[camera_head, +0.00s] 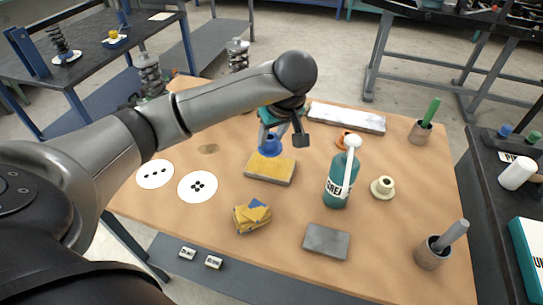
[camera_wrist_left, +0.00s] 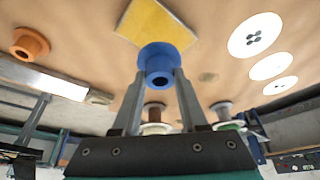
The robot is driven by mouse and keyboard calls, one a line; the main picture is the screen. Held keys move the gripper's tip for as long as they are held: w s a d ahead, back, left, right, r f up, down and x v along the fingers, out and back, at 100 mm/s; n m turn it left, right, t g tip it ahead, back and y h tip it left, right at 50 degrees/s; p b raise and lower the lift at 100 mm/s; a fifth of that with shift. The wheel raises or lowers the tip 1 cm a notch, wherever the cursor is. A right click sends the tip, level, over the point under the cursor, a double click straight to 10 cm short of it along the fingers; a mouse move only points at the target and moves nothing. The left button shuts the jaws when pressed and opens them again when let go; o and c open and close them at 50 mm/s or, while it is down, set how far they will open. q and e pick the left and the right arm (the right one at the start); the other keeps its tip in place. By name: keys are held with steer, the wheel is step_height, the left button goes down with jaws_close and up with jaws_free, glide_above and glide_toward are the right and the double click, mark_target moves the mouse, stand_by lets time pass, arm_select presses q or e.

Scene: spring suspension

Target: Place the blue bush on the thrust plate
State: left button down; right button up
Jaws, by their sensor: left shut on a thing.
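My left gripper (camera_head: 270,132) is shut on the blue bush (camera_head: 270,147), a flanged piece with a central hole. In the left wrist view, the blue bush (camera_wrist_left: 161,62) sits between both fingertips of the left gripper (camera_wrist_left: 160,80). In the head view it appears just over the far edge of a flat yellow-topped block (camera_head: 270,168); I cannot tell the gap. The yellow top (camera_wrist_left: 157,24) also shows beyond the bush in the wrist view. No plate is labelled, so I cannot tell which one is the thrust plate. My right gripper is out of view.
White discs with dark dots (camera_head: 198,187) lie left. A green bottle (camera_head: 338,190), cream bush (camera_head: 382,187) and orange bush (camera_head: 345,139) stand right. A yellow-blue cloth (camera_head: 252,216) and grey block (camera_head: 326,242) lie in front. A pale bar (camera_head: 347,118) lies behind.

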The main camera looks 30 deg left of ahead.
mark_target(274, 150)
arm_select(q)
steer(key=shift+f, duration=1.1)
step_height(274, 150, down, 4)
steer(key=shift+r+b, duration=0.25)
steer(key=shift+b, duration=0.3)
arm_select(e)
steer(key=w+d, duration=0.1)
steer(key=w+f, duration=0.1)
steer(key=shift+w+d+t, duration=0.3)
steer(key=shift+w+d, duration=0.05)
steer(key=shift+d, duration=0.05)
arm_select(q)
steer(key=shift+f, duration=0.1)
steer(key=c, duration=0.9)
jaws_free()
steer(key=shift+f, duration=0.1)
steer(key=o, duration=0.4)
steer(key=shift+o, duration=0.3)
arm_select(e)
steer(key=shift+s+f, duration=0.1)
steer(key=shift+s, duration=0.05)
